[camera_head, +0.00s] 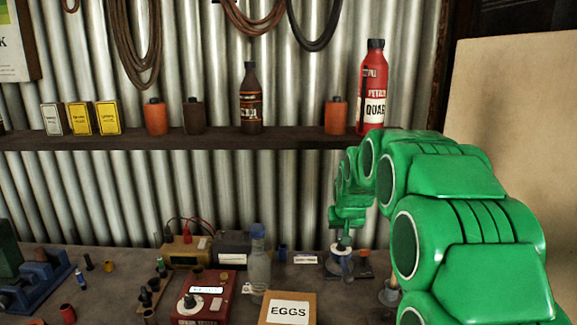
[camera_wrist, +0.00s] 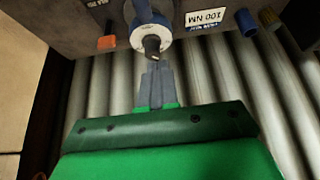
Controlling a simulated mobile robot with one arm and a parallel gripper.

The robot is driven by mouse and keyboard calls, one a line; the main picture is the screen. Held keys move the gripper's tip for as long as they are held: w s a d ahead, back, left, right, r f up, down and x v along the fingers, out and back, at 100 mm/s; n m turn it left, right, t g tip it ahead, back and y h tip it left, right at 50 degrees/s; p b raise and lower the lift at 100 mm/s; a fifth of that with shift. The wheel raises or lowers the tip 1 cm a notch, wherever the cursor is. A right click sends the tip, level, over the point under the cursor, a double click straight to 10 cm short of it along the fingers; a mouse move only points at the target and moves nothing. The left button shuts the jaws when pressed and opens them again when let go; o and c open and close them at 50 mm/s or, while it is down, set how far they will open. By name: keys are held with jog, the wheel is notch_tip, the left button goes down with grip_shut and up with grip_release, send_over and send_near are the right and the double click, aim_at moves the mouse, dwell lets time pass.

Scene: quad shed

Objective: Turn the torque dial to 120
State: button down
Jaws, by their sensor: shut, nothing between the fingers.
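The torque dial (camera_head: 338,265) is a pale round disc with a dark knob and blue parts, standing on the bench at the back. In the wrist view its white disc (camera_wrist: 136,39) and dark knob (camera_wrist: 152,46) show at the top. A label card (camera_wrist: 205,18) beside it reads 100 NM, upside down in that view; a white card (camera_head: 307,259) shows left of the dial in the head view. My gripper (camera_wrist: 157,66) is shut and empty, its grey fingertips right by the knob. I cannot tell whether they touch it. My gripper (camera_head: 345,240) partly covers the dial in the head view.
An orange block (camera_wrist: 107,42) and a blue cup (camera_wrist: 247,22) flank the dial. A bottle (camera_head: 257,270), an EGGS box (camera_head: 289,309) and a red box with a white dial (camera_head: 207,300) stand in front on the left. A shelf (camera_head: 200,138) runs above.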

aim_at(342, 251)
jog(key=shift+r, duration=0.45)
jog(key=shift+w+d+f, duration=0.1)
jog(key=shift+d+f, duration=0.3)
jog(key=shift+f, duration=0.6)
jog(key=shift+w+d+f, duration=0.15)
jog(key=shift+d+f, duration=0.3)
jog(key=shift+f, duration=0.6)
jog(key=shift+w+d+f, duration=0.1)
jog(key=shift+d+f, duration=0.3)
jog(key=shift+f, duration=0.6)
jog(key=shift+s+a, duration=0.1)
jog(key=shift+a, duration=0.55)
jog(key=shift+a, duration=0.5)
